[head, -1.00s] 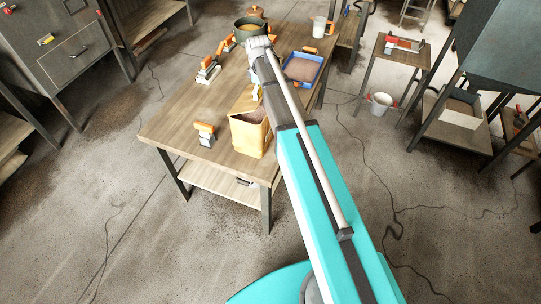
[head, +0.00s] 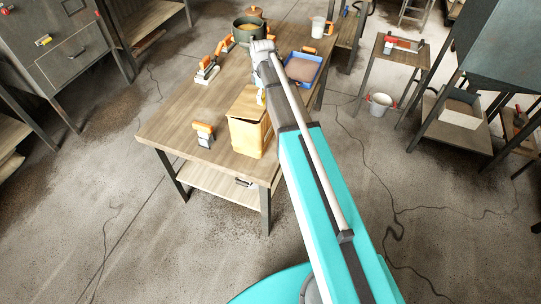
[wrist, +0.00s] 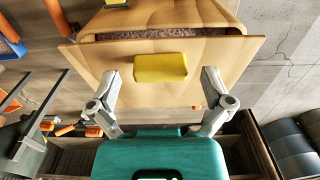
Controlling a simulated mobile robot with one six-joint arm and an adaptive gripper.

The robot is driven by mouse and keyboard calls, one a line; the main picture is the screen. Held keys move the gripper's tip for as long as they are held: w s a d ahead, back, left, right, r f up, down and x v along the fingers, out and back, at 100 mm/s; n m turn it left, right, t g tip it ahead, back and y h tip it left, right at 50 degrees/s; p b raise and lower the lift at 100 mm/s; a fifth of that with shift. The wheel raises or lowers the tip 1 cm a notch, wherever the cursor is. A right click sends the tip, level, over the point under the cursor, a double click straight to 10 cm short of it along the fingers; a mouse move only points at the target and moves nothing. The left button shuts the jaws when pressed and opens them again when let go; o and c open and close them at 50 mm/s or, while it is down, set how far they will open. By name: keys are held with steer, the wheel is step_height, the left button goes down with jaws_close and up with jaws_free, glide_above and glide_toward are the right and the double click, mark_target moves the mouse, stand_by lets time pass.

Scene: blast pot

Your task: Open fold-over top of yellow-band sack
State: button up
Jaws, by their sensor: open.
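The tan sack (head: 250,137) stands upright at the table's front right corner. In the head view a tan flap (head: 248,103) lies across its top. In the wrist view the flap (wrist: 205,85) carries a yellow band piece (wrist: 160,68), and a strip of dark grainy contents (wrist: 165,34) shows past its edge, so the mouth is not fully covered. My gripper (wrist: 160,77) is open, with one finger on each side of the yellow piece and clear gaps to it. In the head view the gripper is mostly hidden by my arm.
A dark green pot (head: 249,31) and a blue tray (head: 303,69) of brown grit stand behind. The table's left middle is clear.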

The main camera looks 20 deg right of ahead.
steer(key=shift+r+p, duration=5.6)
steer(key=shift+r, duration=0.3)
steer(key=s+a+f+m+b, duration=0.2)
steer(key=s+f+m+b, duration=0.3)
steer(key=s+f+b, duration=0.5)
steer(key=s+a+f+m+b, duration=0.2)
steer(key=s+f+m+b, duration=0.3)
steer(key=s+f+b, duration=0.5)
steer(key=shift+s, duration=1.25)
steer(key=shift+r, duration=0.1)
steer(key=c, duration=0.4)
steer(key=shift+r+p, duration=0.65)
steer(key=shift+p, duration=0.05)
steer(key=c, duration=0.5)
step_height(320, 180, up, 4)
steer(key=p, duration=0.4)
jaws_close()
step_height(320, 180, up, 11)
steer(key=p, duration=1.1)
steer(key=shift+r, duration=0.2)
